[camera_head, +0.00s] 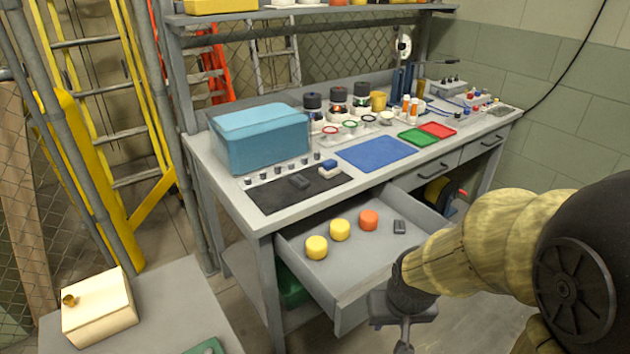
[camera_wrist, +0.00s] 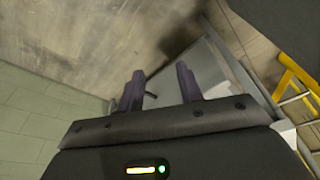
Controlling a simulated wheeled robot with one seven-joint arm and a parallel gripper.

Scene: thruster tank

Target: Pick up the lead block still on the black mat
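The black mat (camera_head: 268,197) lies on the left part of the workbench top. A dark grey lead block (camera_head: 299,181) lies on the mat near its middle. Another dark block (camera_head: 399,227) lies in the open drawer (camera_head: 345,272). My gripper (camera_head: 404,346) is in front of the drawer in the head view, low and well away from the mat. In the wrist view my gripper's fingers (camera_wrist: 161,85) stand apart with nothing between them. The wrist view does not show the mat or the blocks clearly.
Two yellow cylinders (camera_head: 340,229) and an orange one (camera_head: 369,220) stand in the drawer, which juts out below the mat. A blue box (camera_head: 262,140) stands behind the mat. A blue-and-white piece (camera_head: 328,165) and several small grey cylinders (camera_head: 277,170) are by the mat's back edge.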

